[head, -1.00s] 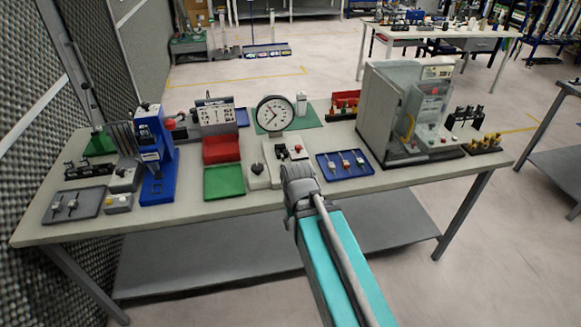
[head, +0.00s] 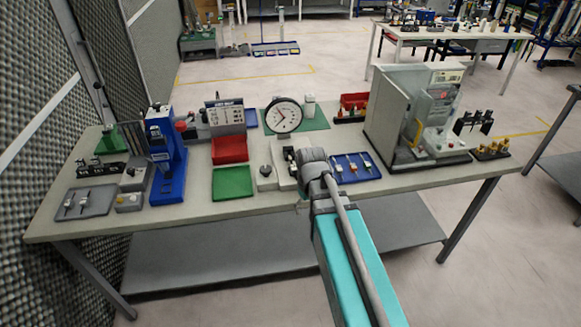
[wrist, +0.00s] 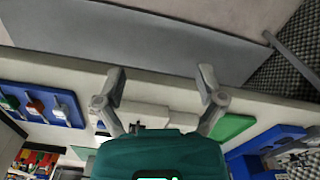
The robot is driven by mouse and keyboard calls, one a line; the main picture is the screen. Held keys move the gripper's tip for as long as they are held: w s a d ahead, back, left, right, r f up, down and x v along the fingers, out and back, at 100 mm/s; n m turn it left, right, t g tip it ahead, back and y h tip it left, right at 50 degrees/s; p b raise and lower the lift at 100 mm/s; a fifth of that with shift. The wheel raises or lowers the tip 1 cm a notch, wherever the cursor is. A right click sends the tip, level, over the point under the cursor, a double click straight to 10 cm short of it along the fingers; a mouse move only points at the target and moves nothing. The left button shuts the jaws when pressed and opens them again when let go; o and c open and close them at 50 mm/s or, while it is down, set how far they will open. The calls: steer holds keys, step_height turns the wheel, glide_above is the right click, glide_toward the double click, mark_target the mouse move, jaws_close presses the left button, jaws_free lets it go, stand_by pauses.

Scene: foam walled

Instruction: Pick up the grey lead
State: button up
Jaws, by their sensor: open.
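I cannot make out a grey lead for certain in either view. Small tools lie on the blue tray (head: 372,176) and the grey tray (head: 98,207), but they are too small to tell apart. In the wrist view, my gripper (wrist: 161,75) is open and empty, with its two fingers spread. The fingers reach over the front edge of the table (wrist: 240,103). In the head view, my wrist and arm cover part of the table front beside the blue tray and hide the fingers.
A green tray (head: 232,184), a red bin (head: 230,150) and a round dial gauge (head: 284,117) stand left of my arm. A blue press (head: 166,160) stands farther left. A large grey machine cabinet (head: 392,112) stands at the right.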

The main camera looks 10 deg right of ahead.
steer(key=w+r+n+p, duration=0.4)
steer(key=w+n, duration=0.3)
steer(key=w, duration=0.4)
steer(key=w+r+n+p, duration=0.5)
steer(key=w+r+n, duration=0.1)
steer(key=w, duration=0.6)
steer(key=shift+w+a+n, duration=0.2)
steer(key=shift+a+n, duration=0.25)
steer(key=shift+n, duration=0.45)
steer(key=b, duration=0.8)
glide_above(291, 167)
step_height(291, 167, down, 8)
steer(key=shift+f, duration=0.25)
steer(key=shift+s+f+b, duration=0.1)
steer(key=shift+f+b, duration=2.5)
steer(key=shift+b, duration=0.1)
steer(key=shift+c, duration=0.2)
